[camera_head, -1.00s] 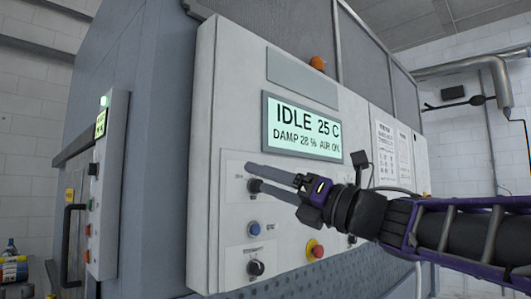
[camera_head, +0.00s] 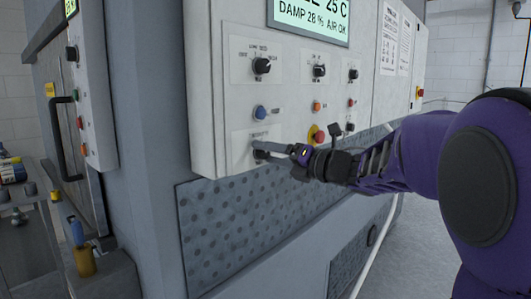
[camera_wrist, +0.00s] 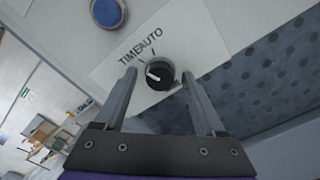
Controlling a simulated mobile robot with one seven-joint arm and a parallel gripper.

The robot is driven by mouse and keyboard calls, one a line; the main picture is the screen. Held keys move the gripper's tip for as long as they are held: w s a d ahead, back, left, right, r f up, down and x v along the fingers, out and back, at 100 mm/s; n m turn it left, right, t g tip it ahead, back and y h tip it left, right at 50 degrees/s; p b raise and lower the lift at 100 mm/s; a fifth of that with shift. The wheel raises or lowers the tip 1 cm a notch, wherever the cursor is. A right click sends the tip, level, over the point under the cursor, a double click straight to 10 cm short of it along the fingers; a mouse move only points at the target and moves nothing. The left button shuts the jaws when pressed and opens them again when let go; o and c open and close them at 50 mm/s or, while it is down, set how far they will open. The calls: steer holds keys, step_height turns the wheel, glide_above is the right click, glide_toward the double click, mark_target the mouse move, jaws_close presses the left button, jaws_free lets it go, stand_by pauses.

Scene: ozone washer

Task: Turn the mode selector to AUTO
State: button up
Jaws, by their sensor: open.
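The mode selector is a round black knob (camera_wrist: 160,75) on a white plate marked TIME and AUTO in the wrist view. Its white pointer line points to the left, on the TIME side, away from AUTO. In the head view the knob's plate (camera_head: 240,143) is at the lower left of the grey control panel. My gripper (camera_wrist: 159,78) is open, with one finger on each side of the knob. I cannot tell whether either finger touches it. In the head view my gripper (camera_head: 270,150) covers most of the knob.
A blue button (camera_head: 259,112) sits just above the selector, and a red emergency button (camera_head: 318,136) to its right. Other knobs, including an upper-left one (camera_head: 262,66), are higher up. A perforated grey panel (camera_head: 240,215) lies below.

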stand_by(0.3)
jaws_close()
steer(key=shift+m, duration=0.3)
steer(key=m, duration=0.2)
steer(key=shift+m+p, duration=0.35)
steer(key=shift+m, duration=0.05)
steer(key=shift+m+p, duration=0.7)
steer(key=shift+m, duration=1.6)
